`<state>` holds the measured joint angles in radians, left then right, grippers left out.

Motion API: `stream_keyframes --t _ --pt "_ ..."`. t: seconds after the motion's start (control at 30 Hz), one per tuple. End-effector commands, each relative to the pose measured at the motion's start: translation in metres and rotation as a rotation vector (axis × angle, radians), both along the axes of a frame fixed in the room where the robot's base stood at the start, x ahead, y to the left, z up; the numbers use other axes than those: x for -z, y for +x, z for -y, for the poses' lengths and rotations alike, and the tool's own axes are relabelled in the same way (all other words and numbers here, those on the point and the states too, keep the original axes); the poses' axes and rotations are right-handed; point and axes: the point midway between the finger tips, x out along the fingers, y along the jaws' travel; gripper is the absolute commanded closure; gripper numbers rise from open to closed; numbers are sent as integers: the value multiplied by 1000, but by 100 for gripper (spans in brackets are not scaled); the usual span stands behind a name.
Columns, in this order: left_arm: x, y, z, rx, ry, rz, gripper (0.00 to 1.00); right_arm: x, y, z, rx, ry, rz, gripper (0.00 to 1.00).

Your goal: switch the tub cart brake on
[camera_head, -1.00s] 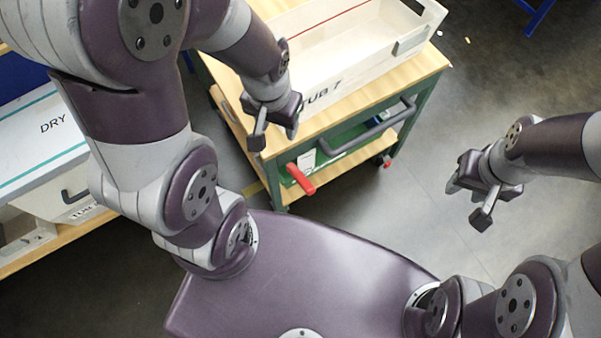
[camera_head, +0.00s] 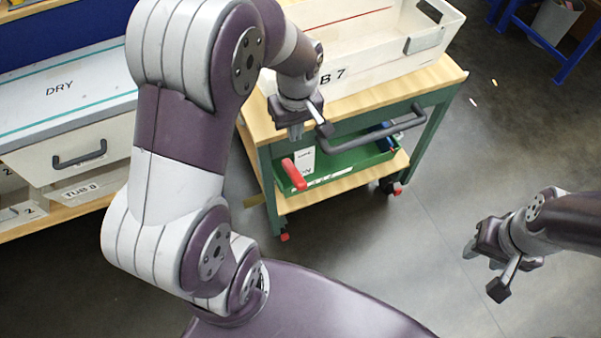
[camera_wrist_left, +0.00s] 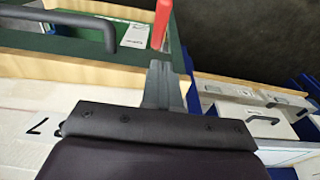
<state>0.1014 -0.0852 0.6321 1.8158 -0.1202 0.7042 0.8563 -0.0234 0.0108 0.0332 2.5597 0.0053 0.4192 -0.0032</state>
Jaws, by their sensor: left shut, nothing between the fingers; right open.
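The tub cart (camera_head: 362,91) has a wooden top and a green frame, with a white tub (camera_head: 375,50) on it. A red lever (camera_head: 294,174), likely the brake, sticks up at the cart's near left end beside a white label. It also shows in the left wrist view (camera_wrist_left: 160,25). My left gripper (camera_head: 295,132) is shut and empty at the cart's near edge, just above the lever in the head view. In the wrist view its fingers (camera_wrist_left: 161,82) point at the lever's end; I cannot tell whether they touch. My right gripper (camera_head: 482,257) is open and empty, right of the cart.
A dark grey push handle (camera_head: 380,130) projects from the cart's near side, right of my left gripper. A green tray (camera_head: 345,162) sits on the lower shelf. A rack with a DRY-marked surface (camera_head: 60,95) and tubs stands at the left.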

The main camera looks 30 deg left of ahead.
Motion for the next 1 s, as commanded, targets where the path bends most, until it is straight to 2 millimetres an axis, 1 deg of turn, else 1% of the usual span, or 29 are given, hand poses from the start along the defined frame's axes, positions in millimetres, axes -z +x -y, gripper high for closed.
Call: stream_keyframes --t 0.23,0.37,0.8,0.9,1.0 --pt "1 0 0 3 0 1 100 1 0 0 0 0 -1 57" --pt "14 1 -1 3 -1 -1 100 4 0 0 0 0 -1 57" --pt "106 6 -7 4 -1 -2 100 21 0 0 0 0 -1 57" --pt "120 1 -1 7 -2 -1 100 24 0 0 0 0 -1 57" --pt "130 -1 3 6 -2 0 100 26 0 0 0 0 -1 57"
